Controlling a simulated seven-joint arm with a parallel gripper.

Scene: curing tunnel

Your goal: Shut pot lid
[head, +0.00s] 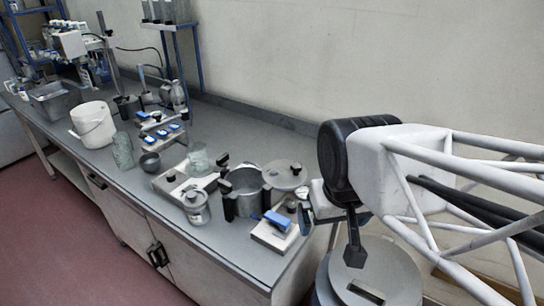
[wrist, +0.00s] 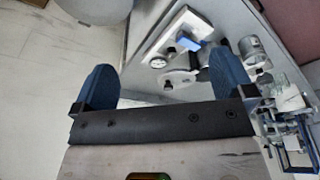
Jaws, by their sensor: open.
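The pot (head: 243,196) is a dark grey vessel with black side handles, standing open on the bench in the head view. Its round grey lid (head: 283,177) with a black knob lies off the opening, at the pot's back right. In the wrist view the lid (wrist: 178,77) shows between and beyond my fingers, partly cut off by the gripper body. My gripper (head: 307,210) is at the bench's right end, to the right of the pot and lid. In the wrist view its two blue fingers (wrist: 164,76) are wide apart with nothing held.
A white device with a blue top (head: 274,226) stands in front of my gripper. A lidded glass jar (head: 195,207) and a white plate device (head: 184,183) are left of the pot. A white bucket (head: 93,124) stands farther left. The wall is behind.

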